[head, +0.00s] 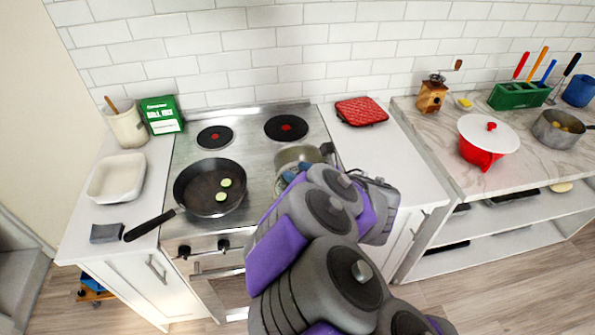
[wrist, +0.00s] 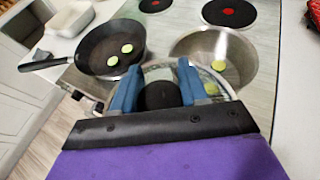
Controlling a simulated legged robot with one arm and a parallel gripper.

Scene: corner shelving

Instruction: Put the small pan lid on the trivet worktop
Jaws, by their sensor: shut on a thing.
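My gripper (wrist: 158,88) is shut on the black knob of a glass pan lid (wrist: 160,71), with one blue finger on each side. The lid is close to the front left of a steel pot (wrist: 238,62) on the stove; I cannot tell whether they touch. In the head view my gripper (head: 290,172) is at the front of the steel pot (head: 297,155), and my arm hides most of the lid. A red quilted trivet (head: 361,111) lies on the white worktop (head: 385,150) right of the stove, near the wall.
A black frying pan (head: 205,190) with green slices sits at the stove's front left. The white worktop is clear in front of the trivet. Farther right, a marble worktop (head: 440,140) holds a red pot (head: 484,152), a grinder (head: 433,96) and a grey pot (head: 560,135).

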